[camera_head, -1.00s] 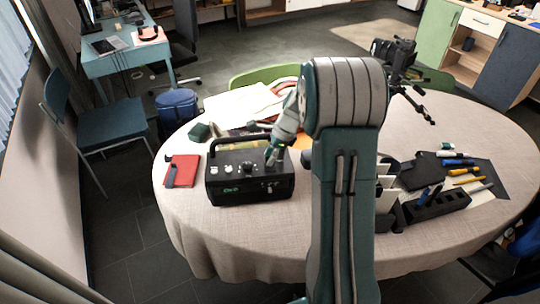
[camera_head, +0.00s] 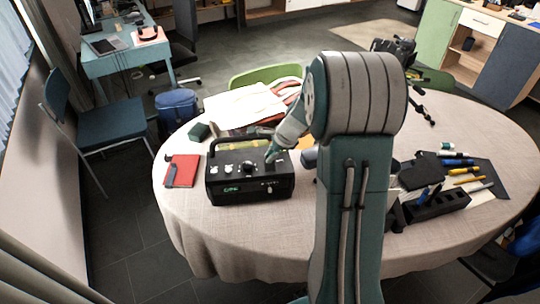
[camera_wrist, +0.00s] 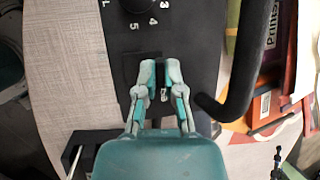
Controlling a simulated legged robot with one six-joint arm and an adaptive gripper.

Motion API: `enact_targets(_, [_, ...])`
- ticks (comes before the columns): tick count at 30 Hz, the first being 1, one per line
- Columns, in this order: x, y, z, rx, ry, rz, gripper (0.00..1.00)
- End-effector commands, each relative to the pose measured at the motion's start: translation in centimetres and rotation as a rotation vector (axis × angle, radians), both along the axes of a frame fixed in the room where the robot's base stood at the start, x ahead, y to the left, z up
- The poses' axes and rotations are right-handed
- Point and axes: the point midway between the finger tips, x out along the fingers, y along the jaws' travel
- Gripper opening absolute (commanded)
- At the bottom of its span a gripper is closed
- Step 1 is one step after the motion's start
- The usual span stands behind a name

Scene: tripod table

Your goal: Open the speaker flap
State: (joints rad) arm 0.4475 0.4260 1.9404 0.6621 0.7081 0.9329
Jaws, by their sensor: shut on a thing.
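The speaker (camera_head: 235,190) is a black box with knobs on top, a carrying handle and a green-lit front display, near the left side of the round table. My gripper (camera_head: 271,158) is at the right end of its top. In the wrist view the speaker's top panel (camera_wrist: 190,30) shows a numbered dial and a dark square flap (camera_wrist: 130,68). My gripper (camera_wrist: 161,70) has its fingertips close together over the flap's right part, with a narrow dark piece between them. The fingers hide much of the flap, so I cannot tell how far it is raised.
The black handle (camera_wrist: 250,60) runs close to the right of my fingers in the wrist view. A red notebook (camera_head: 182,171) lies left of the speaker. Papers (camera_head: 245,105) lie behind it. A black pen holder (camera_head: 437,207) and several markers are on the right. The table's front is clear.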

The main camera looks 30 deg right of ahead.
Motion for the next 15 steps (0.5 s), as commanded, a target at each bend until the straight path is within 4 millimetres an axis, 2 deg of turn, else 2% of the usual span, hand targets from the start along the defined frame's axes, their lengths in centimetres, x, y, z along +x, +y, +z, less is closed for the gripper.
enact_targets(15, [-1.06, 0.37, 0.74, -0.092, -0.252, -0.003, 0.0])
